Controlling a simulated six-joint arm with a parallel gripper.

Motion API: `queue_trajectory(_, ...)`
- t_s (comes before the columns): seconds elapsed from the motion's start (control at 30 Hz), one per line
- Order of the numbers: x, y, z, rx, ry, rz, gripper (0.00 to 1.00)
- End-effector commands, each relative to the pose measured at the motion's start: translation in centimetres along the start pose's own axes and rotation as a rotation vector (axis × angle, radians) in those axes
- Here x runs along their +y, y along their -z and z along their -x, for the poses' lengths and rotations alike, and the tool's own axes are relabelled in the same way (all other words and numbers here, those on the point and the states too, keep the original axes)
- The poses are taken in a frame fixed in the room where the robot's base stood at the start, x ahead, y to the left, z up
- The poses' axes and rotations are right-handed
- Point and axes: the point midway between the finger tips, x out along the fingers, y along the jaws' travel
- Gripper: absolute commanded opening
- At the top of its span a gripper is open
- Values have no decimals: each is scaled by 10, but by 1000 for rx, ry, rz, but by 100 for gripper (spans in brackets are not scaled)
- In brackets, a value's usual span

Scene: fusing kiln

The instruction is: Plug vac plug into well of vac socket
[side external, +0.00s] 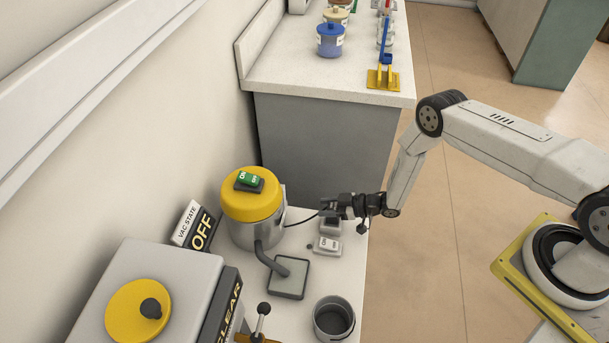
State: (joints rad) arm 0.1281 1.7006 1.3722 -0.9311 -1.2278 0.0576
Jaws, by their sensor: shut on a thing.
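My gripper (338,206) is at the right side of the white bench, pointing left, and is shut on the vac plug (327,208). The plug is small and dark and mostly hidden by the fingers. A thin black cord runs from it to the yellow-lidded vac (252,207). A small grey block that looks like the vac socket (330,228) sits on the bench just below the gripper. Its well is too small and covered to see clearly. I cannot tell whether the plug touches the socket.
A white switch (327,245) lies in front of the socket. A grey hose runs to a flat nozzle (290,277). A dark bucket (334,319) stands at the front. A "VAC STATE OFF" sign (197,227) stands left. A counter with jars (330,40) is behind.

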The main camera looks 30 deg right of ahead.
Motion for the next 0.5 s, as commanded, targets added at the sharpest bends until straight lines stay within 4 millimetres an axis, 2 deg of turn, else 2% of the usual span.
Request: queue_trajectory(0.5, 0, -9, -3, 0, 0, 0, 0)
